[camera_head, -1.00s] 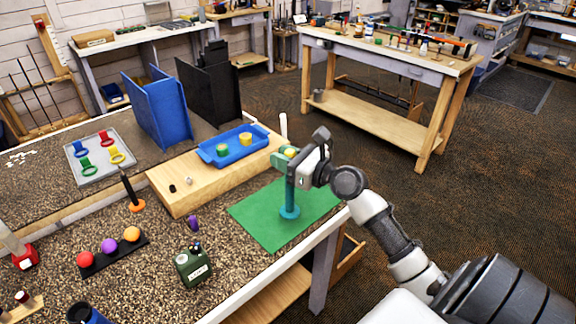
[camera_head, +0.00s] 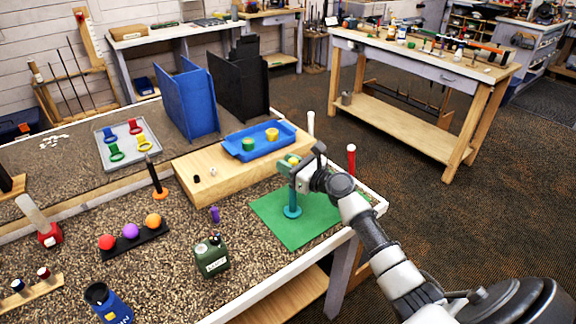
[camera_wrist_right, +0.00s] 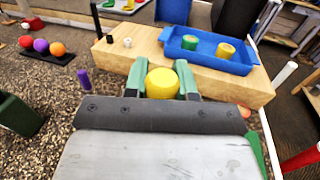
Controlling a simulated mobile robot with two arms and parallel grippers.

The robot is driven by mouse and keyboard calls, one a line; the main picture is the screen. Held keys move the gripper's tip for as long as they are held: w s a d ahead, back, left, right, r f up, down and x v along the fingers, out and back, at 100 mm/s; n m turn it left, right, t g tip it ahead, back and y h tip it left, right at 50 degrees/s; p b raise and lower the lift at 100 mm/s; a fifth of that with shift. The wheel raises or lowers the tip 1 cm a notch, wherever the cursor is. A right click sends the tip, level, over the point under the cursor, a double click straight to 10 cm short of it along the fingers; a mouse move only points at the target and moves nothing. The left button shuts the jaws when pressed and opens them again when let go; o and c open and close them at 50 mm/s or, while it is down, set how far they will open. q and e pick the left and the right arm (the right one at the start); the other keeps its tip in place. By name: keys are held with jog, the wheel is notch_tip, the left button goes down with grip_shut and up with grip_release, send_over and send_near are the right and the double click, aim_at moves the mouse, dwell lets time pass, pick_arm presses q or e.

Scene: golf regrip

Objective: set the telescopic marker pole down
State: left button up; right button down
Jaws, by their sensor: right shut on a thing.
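The marker pole (camera_head: 292,196) is a teal upright post with a round foot. It stands upright over the green mat (camera_head: 272,218) on the speckled bench; I cannot tell whether its foot touches the mat. My right gripper (camera_head: 293,164) is shut around its upper end. In the right wrist view a round yellow top (camera_wrist_right: 162,83) sits between the green fingers of my right gripper (camera_wrist_right: 162,80). The lower pole is hidden there. My left gripper is not in view.
A wooden block (camera_head: 222,182) with a blue tray (camera_head: 232,152) is behind the mat. A white post (camera_head: 310,124) and a red post (camera_head: 351,160) stand near the bench's right edge. The mat's front is clear.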

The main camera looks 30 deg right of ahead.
jog(key=c, duration=0.9)
grip_release()
jog(key=shift+s, duration=0.1)
jog(key=shift+b+v, duration=0.85)
jog(key=shift+v, duration=5.15)
